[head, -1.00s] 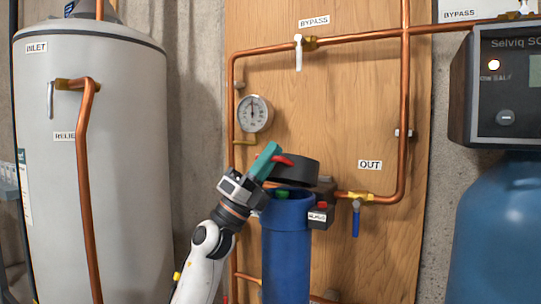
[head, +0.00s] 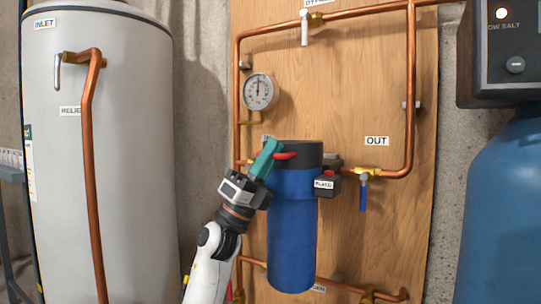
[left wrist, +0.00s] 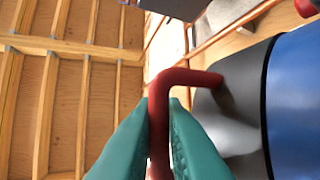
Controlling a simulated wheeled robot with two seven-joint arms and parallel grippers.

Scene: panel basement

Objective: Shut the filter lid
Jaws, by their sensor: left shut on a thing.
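The blue filter housing (head: 292,235) stands upright against the wooden panel. Its black lid (head: 303,151) sits level on top, with no gap that I can see. A red handle (head: 287,156) sticks out of the lid's left side. My left gripper (head: 271,150), with teal fingers, is shut on the handle. In the left wrist view the bent red handle (left wrist: 158,110) lies between the teal fingers (left wrist: 160,125), and the black lid (left wrist: 235,110) meets the blue housing (left wrist: 298,95). My right gripper is not in view.
A pressure gauge (head: 259,91) and copper pipes (head: 411,100) surround the housing. A PRESS-type labelled red button block (head: 327,184) and a blue-handled valve (head: 363,195) are at its right. A grey tank (head: 130,150) stands left, a blue softener tank (head: 505,210) right.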

